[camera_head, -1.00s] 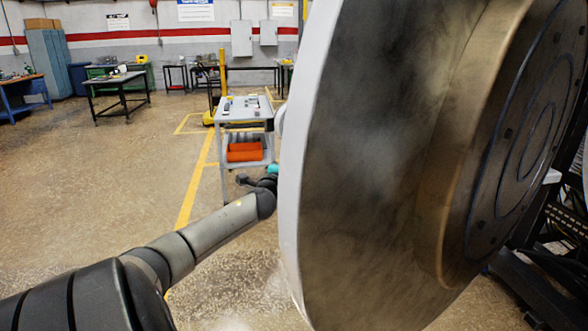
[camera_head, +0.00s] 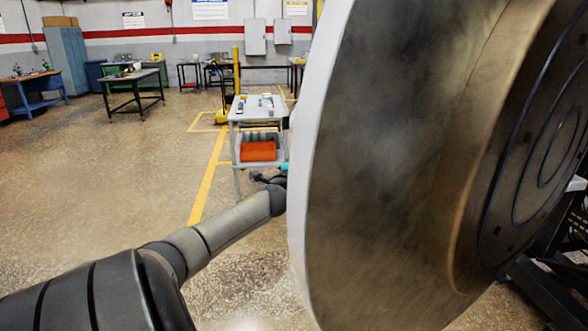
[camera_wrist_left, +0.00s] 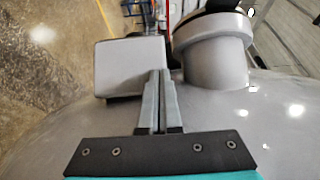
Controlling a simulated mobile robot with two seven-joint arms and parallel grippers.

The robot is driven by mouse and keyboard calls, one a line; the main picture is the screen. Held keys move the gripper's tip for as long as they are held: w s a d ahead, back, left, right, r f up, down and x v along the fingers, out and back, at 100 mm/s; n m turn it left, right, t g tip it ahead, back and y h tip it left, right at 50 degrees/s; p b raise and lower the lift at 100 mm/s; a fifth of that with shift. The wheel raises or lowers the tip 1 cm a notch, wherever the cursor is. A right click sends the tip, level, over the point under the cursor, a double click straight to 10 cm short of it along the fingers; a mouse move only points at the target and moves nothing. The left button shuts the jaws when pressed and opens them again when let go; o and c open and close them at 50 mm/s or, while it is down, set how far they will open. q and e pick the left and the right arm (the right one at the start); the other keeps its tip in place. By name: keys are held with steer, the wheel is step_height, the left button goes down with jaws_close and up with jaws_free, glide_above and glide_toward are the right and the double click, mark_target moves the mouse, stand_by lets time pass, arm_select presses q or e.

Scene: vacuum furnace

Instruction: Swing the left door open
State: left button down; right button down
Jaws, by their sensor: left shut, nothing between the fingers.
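The left door (camera_head: 390,160) is a large round furnace door with a pale rim and a sooty inner face. It stands swung out and fills the right half of the head view. My left arm reaches behind the door's rim, so the gripper's fingers are hidden there. In the left wrist view my left gripper (camera_wrist_left: 158,80) has its two fingers together with nothing between them. The fingers lie over the door's grey outer surface (camera_wrist_left: 60,130), pointing at a grey box-shaped block (camera_wrist_left: 130,66) and beside a round grey port (camera_wrist_left: 212,55). Whether they touch it I cannot tell. My right gripper is out of view.
A grey cart (camera_head: 235,115) with an orange bin (camera_head: 258,151) stands just beyond the door's edge. A dark worktable (camera_head: 133,78) and a blue bench (camera_head: 40,88) are farther back left. The floor at left is clear.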

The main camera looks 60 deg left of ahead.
arm_select(q)
steer(key=shift+w+d+r+h, duration=0.1)
steer(key=shift+w+d+h, duration=0.2)
steer(key=shift+d, duration=0.35)
steer(key=p+v, duration=0.2)
steer(key=v, duration=1.3)
steer(key=shift+s+a+f+p, duration=0.25)
steer(key=shift+s+a+p, duration=0.05)
steer(key=shift+a+p, duration=0.1)
